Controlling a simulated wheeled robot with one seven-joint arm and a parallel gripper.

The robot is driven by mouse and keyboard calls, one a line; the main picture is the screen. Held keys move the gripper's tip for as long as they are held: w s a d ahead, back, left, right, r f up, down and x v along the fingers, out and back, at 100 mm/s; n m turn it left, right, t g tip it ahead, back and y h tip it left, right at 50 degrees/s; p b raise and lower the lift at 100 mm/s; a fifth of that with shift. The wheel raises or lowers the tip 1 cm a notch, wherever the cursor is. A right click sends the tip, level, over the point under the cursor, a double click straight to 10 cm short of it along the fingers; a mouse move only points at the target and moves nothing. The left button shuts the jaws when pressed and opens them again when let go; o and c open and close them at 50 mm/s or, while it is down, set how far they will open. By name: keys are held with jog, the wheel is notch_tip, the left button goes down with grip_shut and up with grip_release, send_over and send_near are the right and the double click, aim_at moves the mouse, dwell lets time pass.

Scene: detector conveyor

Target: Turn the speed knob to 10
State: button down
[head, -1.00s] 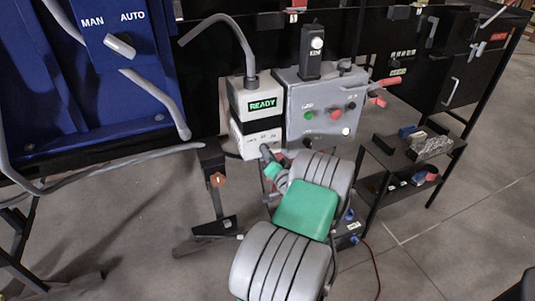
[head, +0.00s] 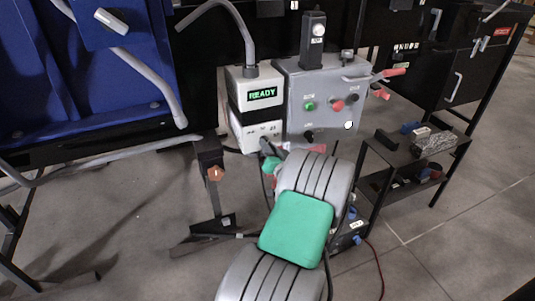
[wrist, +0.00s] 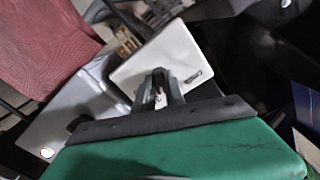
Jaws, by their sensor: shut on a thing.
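The white control box (head: 256,105) with a green READY display (head: 263,94) stands in the upper middle of the head view. Its lower front face carries small marks too small to read. My gripper (head: 266,144) is at the lower part of this face, and in the wrist view its fingers (wrist: 163,90) reach to the white face (wrist: 175,55). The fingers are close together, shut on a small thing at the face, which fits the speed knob. They hide most of it, and its pointer and setting cannot be read.
A grey panel (head: 328,80) with green, red and black controls adjoins the box on the right. A blue panel (head: 110,80) with a grey lever is at left. A black shelf (head: 425,147) with loose items stands at right. The floor at left is partly clear.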

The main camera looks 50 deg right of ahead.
jog(key=n+b, duration=0.2)
jog(key=b, duration=0.1)
jog(key=n+b, duration=0.2)
jog(key=b, duration=0.2)
jog(key=shift+f+n, duration=0.2)
jog(key=shift+n, duration=0.2)
jog(key=shift+r, duration=0.1)
jog(key=c, duration=1.4)
grip_release()
jog(key=v, duration=0.7)
jog(key=shift+s+a, duration=0.2)
jog(key=shift+s, duration=0.15)
